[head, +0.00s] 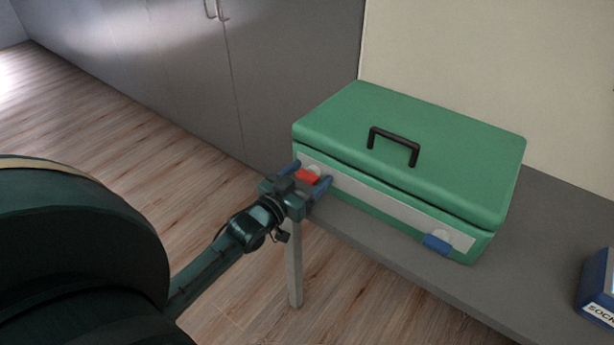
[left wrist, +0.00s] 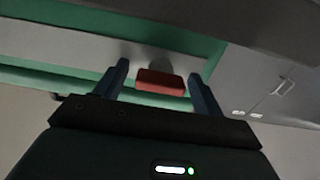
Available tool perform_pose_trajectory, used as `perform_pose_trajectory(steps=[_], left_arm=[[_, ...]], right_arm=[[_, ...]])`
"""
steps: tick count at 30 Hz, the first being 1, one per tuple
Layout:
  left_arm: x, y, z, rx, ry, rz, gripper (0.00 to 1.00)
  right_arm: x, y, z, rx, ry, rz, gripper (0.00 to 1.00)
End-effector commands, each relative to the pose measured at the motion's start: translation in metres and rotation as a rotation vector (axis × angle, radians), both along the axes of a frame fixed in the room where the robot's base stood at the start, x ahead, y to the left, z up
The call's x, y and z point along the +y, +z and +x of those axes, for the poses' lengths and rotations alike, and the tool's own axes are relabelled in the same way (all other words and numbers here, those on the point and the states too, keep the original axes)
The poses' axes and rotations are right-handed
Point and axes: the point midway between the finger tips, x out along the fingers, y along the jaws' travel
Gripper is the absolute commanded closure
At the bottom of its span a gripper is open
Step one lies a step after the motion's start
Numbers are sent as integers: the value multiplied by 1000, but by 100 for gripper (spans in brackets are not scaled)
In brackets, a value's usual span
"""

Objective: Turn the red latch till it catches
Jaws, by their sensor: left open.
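The red latch (head: 308,177) is on the left part of the pale front band of a green case (head: 421,128). It also shows in the left wrist view (left wrist: 160,81), where it lies level, wider than tall. My left gripper (head: 309,176) is open in front of the case, with one blue finger on each side of the latch. In the left wrist view the fingers (left wrist: 161,83) stand apart from the latch, with a gap on both sides. The lid of the case looks down. My right gripper is not in view.
The case stands on a grey bench (head: 560,235) against a pale wall. A blue latch (head: 437,245) is on the right part of its front. A blue box (head: 598,285) stands at the right edge. Grey cabinets (head: 190,60) are behind; wood floor lies left.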

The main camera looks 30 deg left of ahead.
Motion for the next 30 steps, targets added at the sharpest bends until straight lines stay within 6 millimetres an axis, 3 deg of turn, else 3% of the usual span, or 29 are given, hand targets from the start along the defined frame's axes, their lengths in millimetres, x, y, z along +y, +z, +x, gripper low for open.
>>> perform_pose_trajectory(steps=[2,18,30], left_arm=[[0,0,0,0,0,0,31],[0,0,-1,0,0,0,75],[0,1,-1,-4,0,77,76]], right_arm=[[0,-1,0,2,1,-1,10],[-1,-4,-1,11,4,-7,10],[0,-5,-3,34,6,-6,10]])
